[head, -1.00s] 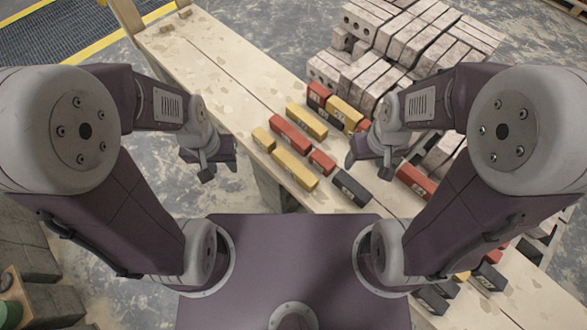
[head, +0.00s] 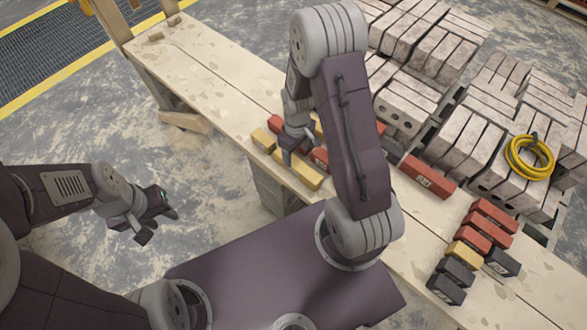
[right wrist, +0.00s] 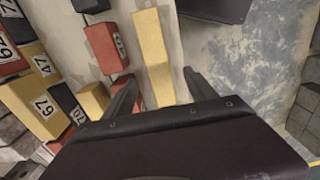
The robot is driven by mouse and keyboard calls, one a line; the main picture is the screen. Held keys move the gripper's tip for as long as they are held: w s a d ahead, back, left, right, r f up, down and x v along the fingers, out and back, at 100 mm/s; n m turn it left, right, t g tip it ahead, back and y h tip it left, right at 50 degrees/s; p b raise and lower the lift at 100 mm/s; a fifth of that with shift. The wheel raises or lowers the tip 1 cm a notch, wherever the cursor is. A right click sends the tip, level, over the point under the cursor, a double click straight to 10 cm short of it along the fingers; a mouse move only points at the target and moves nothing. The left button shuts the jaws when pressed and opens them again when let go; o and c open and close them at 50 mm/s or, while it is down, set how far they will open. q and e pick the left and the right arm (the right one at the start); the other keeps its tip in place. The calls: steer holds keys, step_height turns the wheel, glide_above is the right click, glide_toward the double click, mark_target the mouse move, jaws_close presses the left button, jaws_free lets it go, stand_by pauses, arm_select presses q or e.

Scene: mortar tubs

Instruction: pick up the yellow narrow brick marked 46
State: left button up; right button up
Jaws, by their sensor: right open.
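A long yellow brick (head: 298,172) lies on the wooden bench among other bricks. In the right wrist view a long narrow yellow brick (right wrist: 153,55) runs between the lines of my fingers, and no number shows on it. I cannot read 46 on any brick. My right gripper (head: 295,148) is open over the near group of bricks, partly hiding them. In the right wrist view its two fingers (right wrist: 163,90) stand apart with nothing gripped. My left gripper (head: 157,222) is open and empty over the floor, left of the bench.
A red brick (right wrist: 106,48) lies close beside the long yellow one. Yellow bricks marked 47 (right wrist: 38,66) and 67 (right wrist: 44,112) are further left. Grey block stacks (head: 470,140) and a yellow coil (head: 530,157) stand behind.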

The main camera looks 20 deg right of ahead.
mark_target(298, 164)
steer(key=f, duration=0.3)
steer(key=shift+a, duration=0.2)
steer(key=f, duration=0.2)
steer(key=d+f+b, duration=0.1)
steer(key=f, duration=0.1)
steer(key=shift+s+f, duration=0.15)
steer(key=shift+f, duration=0.15)
steer(key=shift+a+f, duration=0.1)
steer(key=shift+f, duration=0.3)
steer(key=shift+r, duration=0.1)
jaws_close()
